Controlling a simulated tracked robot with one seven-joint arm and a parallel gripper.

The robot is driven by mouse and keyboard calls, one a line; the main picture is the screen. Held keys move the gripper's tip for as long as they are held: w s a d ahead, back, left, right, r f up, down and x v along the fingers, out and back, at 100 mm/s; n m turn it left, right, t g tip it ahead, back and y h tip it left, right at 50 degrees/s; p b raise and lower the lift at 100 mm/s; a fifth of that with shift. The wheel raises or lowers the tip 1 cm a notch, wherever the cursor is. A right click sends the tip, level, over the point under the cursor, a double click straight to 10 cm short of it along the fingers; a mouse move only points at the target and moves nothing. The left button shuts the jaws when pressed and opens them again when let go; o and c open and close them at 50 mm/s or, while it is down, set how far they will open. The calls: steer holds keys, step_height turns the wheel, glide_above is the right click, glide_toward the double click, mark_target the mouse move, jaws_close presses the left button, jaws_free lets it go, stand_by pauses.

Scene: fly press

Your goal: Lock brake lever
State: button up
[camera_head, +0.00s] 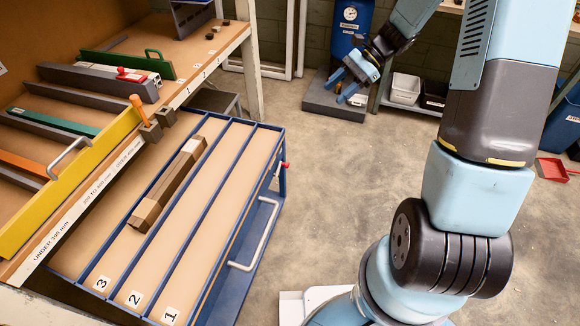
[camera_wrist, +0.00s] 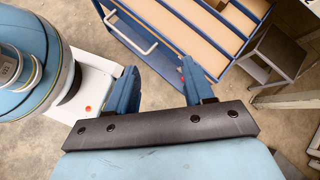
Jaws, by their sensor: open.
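The blue trolley (camera_head: 246,195) has a sloped tan top with lanes numbered 1, 2 and 3. A small red-tipped part (camera_head: 284,164), which looks like the brake lever, sticks out from its right side near the far end. In the wrist view a small red spot (camera_wrist: 181,72) shows beside the trolley (camera_wrist: 201,18), close to the right finger; its shape is too small to tell. My gripper (camera_head: 341,87) is open and empty, held in the air beyond and to the right of the trolley. In the wrist view its two blue fingers (camera_wrist: 161,64) stand wide apart.
A white handle (camera_head: 262,235) projects from the trolley's right side. A brown bar (camera_head: 170,185) lies in lane 3. A rack (camera_head: 180,95) with coloured pieces stands left. A dark base with a blue gauge unit (camera_head: 349,25) stands behind my gripper.

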steer(key=w+f+m+y, duration=0.3)
steer(key=w+f+m, duration=0.1)
steer(key=f, duration=0.6)
steer(key=m+t+y, duration=0.5)
steer(key=m+t, duration=0.4)
steer(key=m, duration=0.7)
glide_toward(288, 166)
steer(key=x, duration=0.6)
steer(key=f+x, duration=0.1)
steer(key=x, duration=0.3)
steer(key=shift+w, duration=0.4)
steer(key=shift+c, duration=0.2)
